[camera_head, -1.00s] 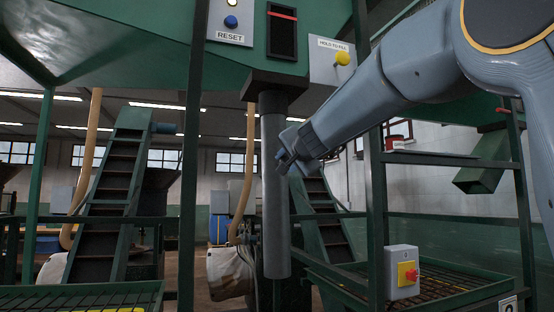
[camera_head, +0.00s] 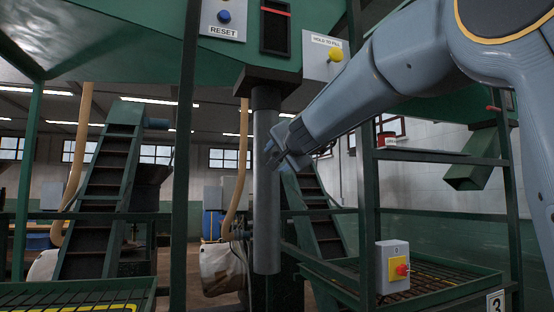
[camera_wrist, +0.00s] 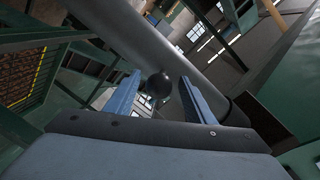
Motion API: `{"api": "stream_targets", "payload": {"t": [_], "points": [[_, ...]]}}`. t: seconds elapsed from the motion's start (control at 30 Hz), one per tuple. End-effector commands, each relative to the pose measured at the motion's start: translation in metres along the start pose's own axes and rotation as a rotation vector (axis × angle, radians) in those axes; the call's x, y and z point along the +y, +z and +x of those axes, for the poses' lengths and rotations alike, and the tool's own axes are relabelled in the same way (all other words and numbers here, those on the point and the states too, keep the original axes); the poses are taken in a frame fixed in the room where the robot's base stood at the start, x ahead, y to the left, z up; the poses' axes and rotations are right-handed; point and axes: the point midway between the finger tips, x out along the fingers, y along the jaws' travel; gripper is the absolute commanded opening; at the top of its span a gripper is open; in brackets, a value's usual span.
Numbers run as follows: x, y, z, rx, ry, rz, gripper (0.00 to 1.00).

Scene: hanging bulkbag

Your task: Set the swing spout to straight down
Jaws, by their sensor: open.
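The swing spout (camera_head: 267,190) is a grey tube under the green hopper, hanging about straight down in the head view. In the wrist view the spout (camera_wrist: 140,38) crosses diagonally in front of my fingers. A dark round knob (camera_wrist: 159,85) shows between the fingertips, at the near side of the tube. My gripper (camera_head: 277,150) is at the upper half of the spout, coming from the right. In the wrist view my gripper (camera_wrist: 158,88) is open, with one blue finger on each side of the knob. Whether a finger touches the knob or tube I cannot tell.
A green upright post (camera_head: 187,150) stands left of the spout and another post (camera_head: 368,200) right of it. A grey box with a red knob on yellow (camera_head: 393,268) is at lower right. A HOLD TO FILL panel (camera_head: 326,56) and a RESET panel (camera_head: 224,18) are above.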

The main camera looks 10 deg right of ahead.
Motion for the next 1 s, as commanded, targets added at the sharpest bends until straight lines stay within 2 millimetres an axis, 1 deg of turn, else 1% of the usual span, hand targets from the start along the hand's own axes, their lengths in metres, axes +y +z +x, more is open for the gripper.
{"api": "stream_targets", "payload": {"t": [0.3, 0.4, 0.5, 0.67, 1.0], "points": [[-0.001, 0.000, -0.047, 0.001, -0.002, 0.000, 0.49], [-0.001, 0.000, -0.059, 0.000, -0.002, 0.000, 0.49], [-0.001, 0.000, -0.067, 0.000, -0.002, 0.000, 0.49], [0.000, 0.001, -0.072, -0.001, 0.000, 0.000, 0.49], [0.000, 0.000, -0.072, -0.001, -0.001, 0.000, 0.49]]}}
